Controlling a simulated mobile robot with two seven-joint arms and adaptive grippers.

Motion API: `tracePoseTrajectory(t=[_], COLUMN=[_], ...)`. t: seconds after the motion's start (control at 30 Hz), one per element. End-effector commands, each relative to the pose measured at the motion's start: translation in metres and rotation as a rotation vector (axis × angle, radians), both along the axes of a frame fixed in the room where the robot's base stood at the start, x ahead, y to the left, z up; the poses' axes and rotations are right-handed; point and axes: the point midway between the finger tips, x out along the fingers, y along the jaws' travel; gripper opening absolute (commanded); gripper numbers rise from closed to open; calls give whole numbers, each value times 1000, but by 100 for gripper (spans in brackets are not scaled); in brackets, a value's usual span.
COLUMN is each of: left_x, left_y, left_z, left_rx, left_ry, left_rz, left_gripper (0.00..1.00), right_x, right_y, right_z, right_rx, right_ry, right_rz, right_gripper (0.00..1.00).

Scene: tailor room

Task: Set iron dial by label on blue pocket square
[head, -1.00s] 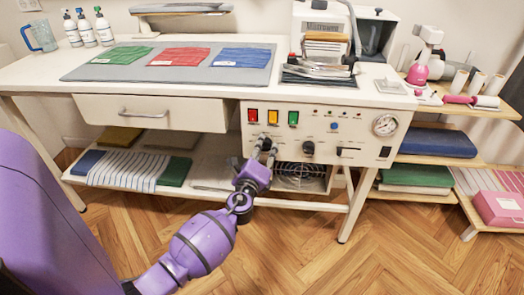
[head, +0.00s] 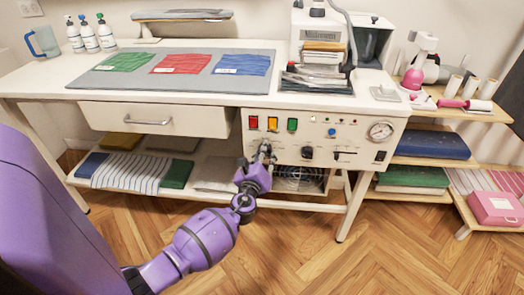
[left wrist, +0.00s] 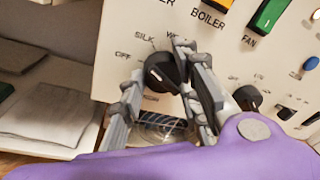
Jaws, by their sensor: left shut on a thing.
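The blue pocket square (head: 241,65) lies on the grey mat, right of the red one (head: 180,64) and the green one (head: 121,62). Each has a white label; the print on the blue one's label (head: 227,71) is too small to read. My left gripper (head: 264,152) is at the front panel. In the left wrist view its fingers (left wrist: 165,92) are shut on the black dial (left wrist: 161,72), one on either side. OFF and SILK show around the dial, and a label starting with W is partly hidden by a finger. The dial's exact pointing is unclear. My right gripper is not in view.
The white panel (head: 345,133) has red, yellow and green switches (head: 292,125), more knobs (head: 307,153) and a gauge (head: 381,131). A drawer (head: 155,120) is shut to the left. Folded cloths lie on the shelf below. The floor in front is clear.

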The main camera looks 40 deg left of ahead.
Motion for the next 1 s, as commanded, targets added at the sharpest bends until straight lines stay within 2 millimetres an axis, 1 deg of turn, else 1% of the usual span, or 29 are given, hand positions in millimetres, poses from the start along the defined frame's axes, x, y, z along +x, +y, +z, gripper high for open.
tracePoseTrajectory(t=[0.03,0.1,0.3,0.6,1.0], left_x=[-3,-3,-3,-4,-5], left_y=[5,5,6,7,8], left_z=[2,2,3,2,0], left_rx=[37,86,208,318,347], left_ry=[26,56,131,200,220], left_rz=[10,10,11,14,14], left_gripper=[5,5,5,5,4], right_x=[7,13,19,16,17], right_y=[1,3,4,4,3], right_z=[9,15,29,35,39], right_rx=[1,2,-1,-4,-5], right_ry=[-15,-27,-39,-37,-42], right_rz=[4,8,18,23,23], right_gripper=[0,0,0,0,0])
